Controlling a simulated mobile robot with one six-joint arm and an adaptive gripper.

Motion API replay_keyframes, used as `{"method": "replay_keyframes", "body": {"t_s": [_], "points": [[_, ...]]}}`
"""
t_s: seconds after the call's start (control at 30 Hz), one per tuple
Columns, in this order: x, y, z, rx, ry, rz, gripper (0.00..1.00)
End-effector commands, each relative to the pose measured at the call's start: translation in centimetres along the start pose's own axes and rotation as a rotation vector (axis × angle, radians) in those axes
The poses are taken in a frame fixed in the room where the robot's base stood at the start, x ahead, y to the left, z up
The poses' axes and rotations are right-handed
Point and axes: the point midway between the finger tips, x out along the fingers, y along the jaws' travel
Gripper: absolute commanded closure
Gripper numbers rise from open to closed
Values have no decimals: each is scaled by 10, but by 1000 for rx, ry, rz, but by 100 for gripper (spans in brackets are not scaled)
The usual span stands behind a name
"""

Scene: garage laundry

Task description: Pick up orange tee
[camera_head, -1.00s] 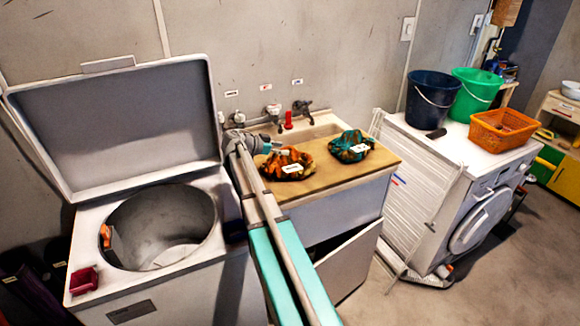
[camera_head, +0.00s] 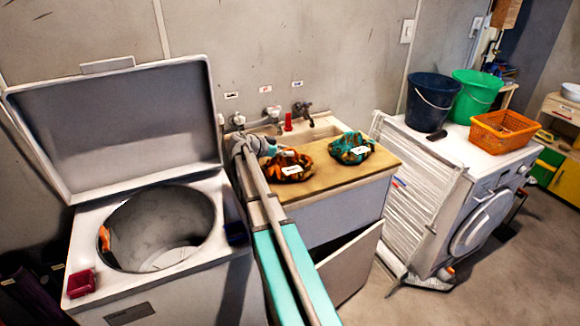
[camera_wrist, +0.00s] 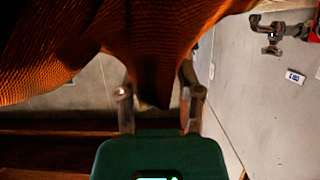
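The orange tee (camera_head: 299,160) lies crumpled, with dark patches and a white label, on the tan counter board beside the sink. My gripper (camera_head: 269,147) is at its left upper edge in the head view. In the wrist view the orange cloth (camera_wrist: 150,45) fills the upper part, and a fold of it hangs down between the two fingers of my gripper (camera_wrist: 158,75). The fingertips are hidden by the cloth, so I cannot tell whether they grip it. The tee appears to rest on the board.
A teal and orange cloth (camera_head: 347,143) with a label lies right of the tee. Taps (camera_head: 303,110) stand behind the sink. An open-lidded washer (camera_head: 205,262) is at left. A white drying rack (camera_head: 412,190) leans at right, by a machine bearing buckets (camera_head: 428,100) and an orange basket (camera_head: 504,126).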

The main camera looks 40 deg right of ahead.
Motion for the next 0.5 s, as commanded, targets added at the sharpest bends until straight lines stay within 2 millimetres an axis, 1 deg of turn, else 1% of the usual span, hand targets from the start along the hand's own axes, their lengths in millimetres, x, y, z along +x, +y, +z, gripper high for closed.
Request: {"method": "replay_keyframes", "body": {"t_s": [0.03,0.17,0.2,0.5], "points": [[0,0,0,0,0,0,72],[0,0,0,0,0,0,96],[0,0,0,0,0,0,100],[0,0,0,0,0,0,100]]}}
